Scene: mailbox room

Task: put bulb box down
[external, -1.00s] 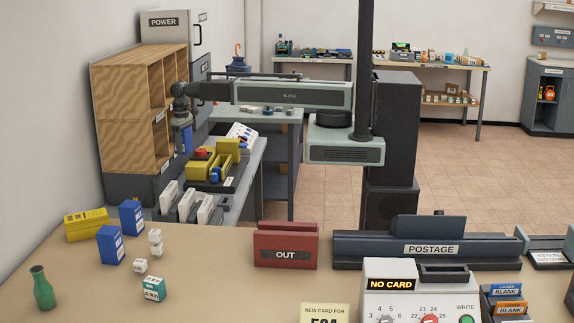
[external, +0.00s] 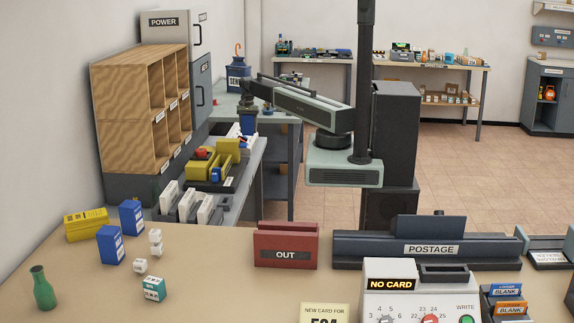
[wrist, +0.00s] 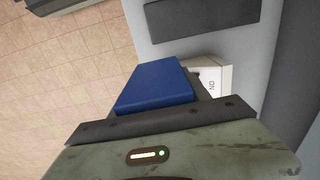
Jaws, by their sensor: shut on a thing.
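My gripper (external: 247,108) is shut on a blue box, the bulb box (external: 248,125), and holds it upright below the wrist, by the far part of the grey side bench. From this angle I cannot tell whether its bottom touches the bench. In the wrist view the blue box (wrist: 156,88) shows its plain face in front of the gripper body, over the bench's edge. The fingers are mostly hidden there.
The grey bench (external: 233,190) carries yellow bins (external: 228,150) and white boxes (external: 205,209). A wooden pigeonhole cabinet (external: 125,110) stands left.

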